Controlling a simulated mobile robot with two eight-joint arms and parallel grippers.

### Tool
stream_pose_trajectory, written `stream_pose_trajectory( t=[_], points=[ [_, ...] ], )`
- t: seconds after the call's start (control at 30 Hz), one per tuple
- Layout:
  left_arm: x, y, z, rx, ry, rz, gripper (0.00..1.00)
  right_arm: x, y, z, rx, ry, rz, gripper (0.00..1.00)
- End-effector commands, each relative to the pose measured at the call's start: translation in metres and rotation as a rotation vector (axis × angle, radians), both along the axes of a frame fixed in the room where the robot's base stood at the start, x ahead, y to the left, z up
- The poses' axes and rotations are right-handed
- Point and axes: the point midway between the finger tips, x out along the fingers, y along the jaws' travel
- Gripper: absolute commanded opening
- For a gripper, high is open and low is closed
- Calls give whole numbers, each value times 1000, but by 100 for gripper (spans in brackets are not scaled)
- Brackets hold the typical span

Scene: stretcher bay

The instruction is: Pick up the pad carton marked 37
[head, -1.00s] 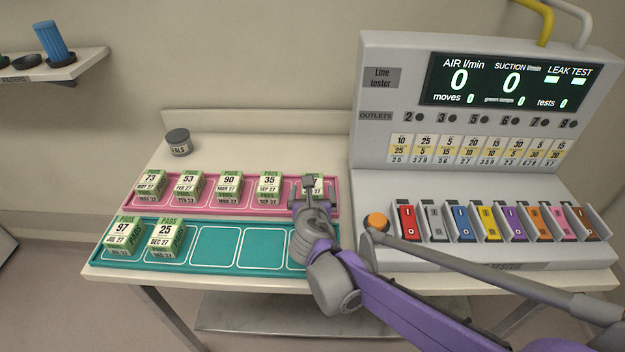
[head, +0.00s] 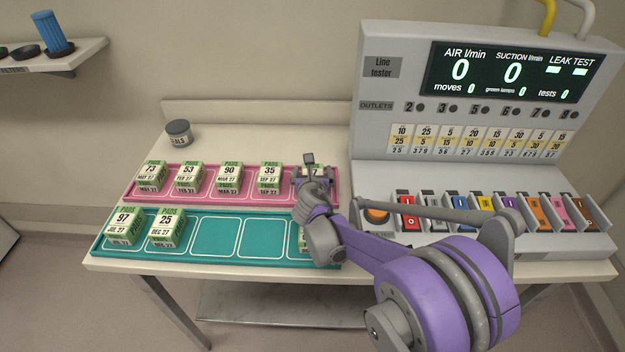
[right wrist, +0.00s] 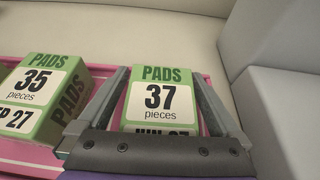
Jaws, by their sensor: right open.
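The pad carton marked 37 (right wrist: 160,98) is green and white and shows plainly in the right wrist view. In the head view only a small part of the carton (head: 316,171) shows, at the right end of the pink tray (head: 240,201); my gripper hides the rest. My right gripper (head: 311,178) is over this carton. In the right wrist view the open fingers of the gripper (right wrist: 163,100) stand on either side of the carton, with a narrow gap on each side. My left gripper is in no view.
The carton marked 35 (head: 269,178) stands just left. Cartons 90, 53 and 73 fill the row. The teal tray (head: 210,251) in front holds cartons 97 and 25, plus one partly hidden behind my arm. The line tester (head: 430,190) stands close on the right.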

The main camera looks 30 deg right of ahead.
Motion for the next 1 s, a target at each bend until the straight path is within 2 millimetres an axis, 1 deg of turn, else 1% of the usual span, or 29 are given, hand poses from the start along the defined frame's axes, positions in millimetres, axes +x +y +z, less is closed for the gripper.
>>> stream_pose_trajectory(
  t=[0.2, 0.27, 0.3, 0.67, 0.7, 0.73, 0.9, 1.0],
  points=[
    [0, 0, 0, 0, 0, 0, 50, 0, 0, 0, 0, 0, 0, 100],
    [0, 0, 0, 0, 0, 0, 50, 0, 0, 0, 0, 0, 0, 89],
    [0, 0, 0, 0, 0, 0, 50, 0, 0, 0, 0, 0, 0, 82],
    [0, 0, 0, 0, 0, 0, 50, 0, 0, 0, 0, 0, 0, 17],
    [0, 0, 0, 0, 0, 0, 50, 0, 0, 0, 0, 0, 0, 10],
    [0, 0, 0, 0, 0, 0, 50, 0, 0, 0, 0, 0, 0, 7],
    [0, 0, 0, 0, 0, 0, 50, 0, 0, 0, 0, 0, 0, 6],
    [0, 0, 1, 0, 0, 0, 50, 0, 0, 5, 0, 0, 0, 6]
  ],
)
